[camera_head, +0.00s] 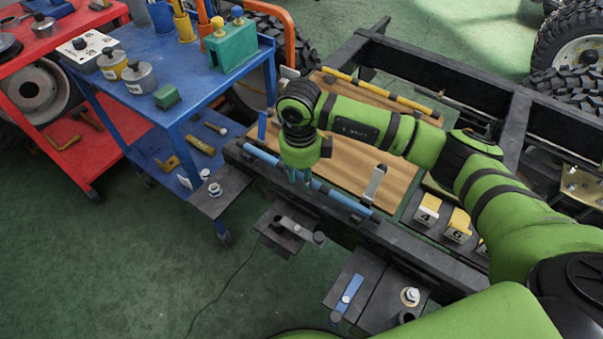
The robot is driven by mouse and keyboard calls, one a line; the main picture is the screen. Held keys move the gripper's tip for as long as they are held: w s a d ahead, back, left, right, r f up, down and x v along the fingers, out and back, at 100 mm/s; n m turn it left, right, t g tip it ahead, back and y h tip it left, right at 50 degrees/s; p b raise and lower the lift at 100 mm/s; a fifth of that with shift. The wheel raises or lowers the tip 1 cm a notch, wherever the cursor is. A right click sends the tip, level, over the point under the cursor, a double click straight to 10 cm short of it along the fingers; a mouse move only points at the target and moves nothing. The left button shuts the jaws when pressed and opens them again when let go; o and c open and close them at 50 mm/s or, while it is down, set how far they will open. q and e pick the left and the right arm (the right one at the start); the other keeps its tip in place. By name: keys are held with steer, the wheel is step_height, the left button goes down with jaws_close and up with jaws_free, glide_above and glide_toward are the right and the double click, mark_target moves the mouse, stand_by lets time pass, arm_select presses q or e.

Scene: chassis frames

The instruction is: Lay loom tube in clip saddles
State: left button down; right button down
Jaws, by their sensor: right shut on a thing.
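A long blue tube (262,155), which looks like the loom tube, lies along the near dark rail of the chassis frame, beside the wooden board. My right gripper (300,181) points down over the middle of the tube and is shut on it; its fingers hide that stretch. Dark pieces show along the tube and at its right end, but they are too small to tell as clip saddles. A yellow tube (368,86) with dark bands lies along the far side of the board. My left gripper is not in view.
The wooden board (345,165) spans the dark chassis frame (425,255), with a light metal bracket (376,183) standing on it. A blue cart (185,65) and red cart (85,150) stand left.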

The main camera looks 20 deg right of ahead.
mark_target(301, 181)
steer(key=shift+f, duration=0.4)
steer(key=shift+f, duration=0.2)
steer(key=c, duration=1.2)
jaws_free()
step_height(301, 181, up, 12)
steer(key=shift+s+a+r+b, duration=0.15)
steer(key=shift+r+b, duration=0.1)
steer(key=shift+b, duration=0.35)
